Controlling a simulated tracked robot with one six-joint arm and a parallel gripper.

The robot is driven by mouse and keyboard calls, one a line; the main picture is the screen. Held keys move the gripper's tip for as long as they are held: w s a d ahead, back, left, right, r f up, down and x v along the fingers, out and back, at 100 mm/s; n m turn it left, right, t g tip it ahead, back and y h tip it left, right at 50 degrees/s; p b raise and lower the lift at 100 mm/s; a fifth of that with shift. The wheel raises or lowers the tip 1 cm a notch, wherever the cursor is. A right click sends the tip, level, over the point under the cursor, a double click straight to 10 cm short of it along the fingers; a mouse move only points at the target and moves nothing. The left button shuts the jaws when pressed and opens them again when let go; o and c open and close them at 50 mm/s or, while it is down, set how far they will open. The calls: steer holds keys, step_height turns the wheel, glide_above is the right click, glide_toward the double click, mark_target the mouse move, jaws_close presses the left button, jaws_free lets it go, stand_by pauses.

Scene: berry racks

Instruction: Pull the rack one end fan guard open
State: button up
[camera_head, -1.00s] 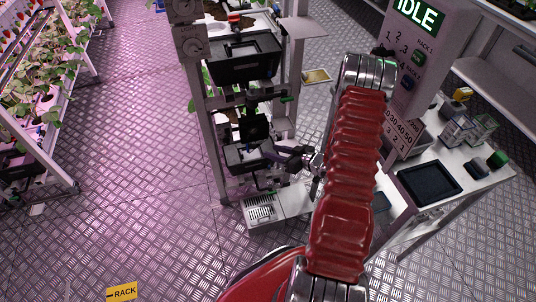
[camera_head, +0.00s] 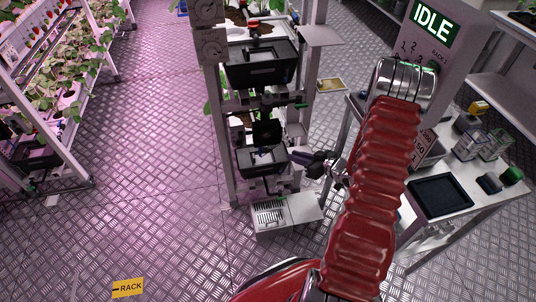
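The rack end (camera_head: 229,150) stands left of centre, with grey posts and several black fittings. A small black square panel (camera_head: 267,132) at mid-height may be the fan guard; it is too small to tell whether it is open. A black tray-like box (camera_head: 262,160) sits just below it. My gripper (camera_head: 298,157) is small and dark, at the end of my red-sleeved arm. It points left at the right side of the rack end, near the black box. Whether it touches anything, and whether its fingers are apart, cannot be made out.
A white vented box (camera_head: 270,213) stands at the rack's foot. A bench (camera_head: 463,203) with a dark tray (camera_head: 440,196) and small boxes is at right, beside a panel reading IDLE (camera_head: 430,24). A plant rack (camera_head: 82,172) is at far left.

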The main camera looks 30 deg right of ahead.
steer(key=w+r+h, duration=0.1)
steer(key=r, duration=0.1)
steer(key=w+d+r, duration=0.1)
steer(key=r, duration=0.1)
steer(key=w+r+h, duration=0.1)
steer(key=r, duration=0.1)
steer(key=shift+w+d+g+h, duration=0.15)
steer(key=shift+w+g+h, duration=0.15)
steer(key=shift+g, duration=0.1)
jaws_close()
steer(key=s+a+r+m+g+h, duration=0.1)
steer(key=a+r+h, duration=0.15)
steer(key=r, duration=0.75)
steer(key=s+a+r+g+h, duration=0.1)
steer(key=a+r+h, duration=0.15)
steer(key=r, duration=0.75)
steer(key=s+a+r+g+y, duration=0.1)
steer(key=s+a+r, duration=0.3)
steer(key=s+a, duration=0.6)
steer(key=s+a+r+m+g+y, duration=0.1)
steer(key=s+a+r+g, duration=0.2)
steer(key=s+a, duration=0.8)
steer(key=s+r, duration=0.2)
steer(key=s, duration=0.2)
steer(key=shift+s+a+m+y, duration=0.25)
steer(key=shift+s+m+y, duration=0.05)
steer(key=shift+y, duration=0.1)
steer(key=shift+r, duration=0.1)
